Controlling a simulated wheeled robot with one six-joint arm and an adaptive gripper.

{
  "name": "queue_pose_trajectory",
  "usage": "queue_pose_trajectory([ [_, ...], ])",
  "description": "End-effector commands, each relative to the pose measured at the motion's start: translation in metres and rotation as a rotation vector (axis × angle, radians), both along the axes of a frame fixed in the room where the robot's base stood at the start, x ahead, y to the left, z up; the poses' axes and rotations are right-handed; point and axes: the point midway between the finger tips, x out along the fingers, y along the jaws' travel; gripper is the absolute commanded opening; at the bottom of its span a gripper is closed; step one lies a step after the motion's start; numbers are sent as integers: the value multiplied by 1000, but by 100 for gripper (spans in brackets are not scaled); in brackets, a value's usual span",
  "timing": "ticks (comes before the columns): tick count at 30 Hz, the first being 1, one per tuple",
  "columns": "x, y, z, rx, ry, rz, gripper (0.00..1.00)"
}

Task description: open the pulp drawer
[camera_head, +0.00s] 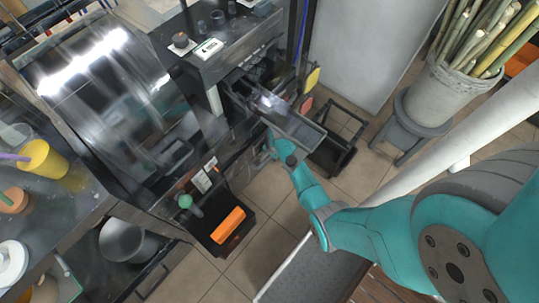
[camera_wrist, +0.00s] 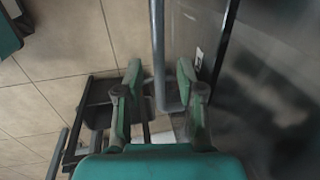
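The pulp drawer appears to be the grey metal tray (camera_head: 298,128) sticking out of the press (camera_head: 215,110) in the head view. My gripper (camera_head: 273,147) is at the near side of this tray, partly hidden by my own wrist. In the wrist view my gripper (camera_wrist: 160,75) has its two green-grey fingers spread apart. A grey upright edge (camera_wrist: 158,45), seemingly the tray's wall, runs down between the fingers. There are visible gaps beside it. I cannot tell whether either finger touches it.
A dark open-frame stand (camera_head: 338,140) is on the tiled floor beyond the tray. A bucket of cane (camera_head: 440,95) stands on a stool at the upper right. A black bin with an orange item (camera_head: 228,225) is below the press.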

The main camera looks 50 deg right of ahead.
Motion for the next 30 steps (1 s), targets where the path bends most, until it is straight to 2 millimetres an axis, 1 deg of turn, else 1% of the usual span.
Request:
queue_pose_trajectory([
  [10, 1, 0, -3, 0, -1, 0, 38],
  [11, 1, 0, -3, 0, 0, 0, 36],
  [12, 1, 0, -3, 0, 0, 0, 26],
  [14, 1, 0, -3, 0, 0, 0, 11],
  [15, 1, 0, -3, 0, 0, 0, 1],
  [30, -2, 0, -3, 0, 1, -1, 0],
])
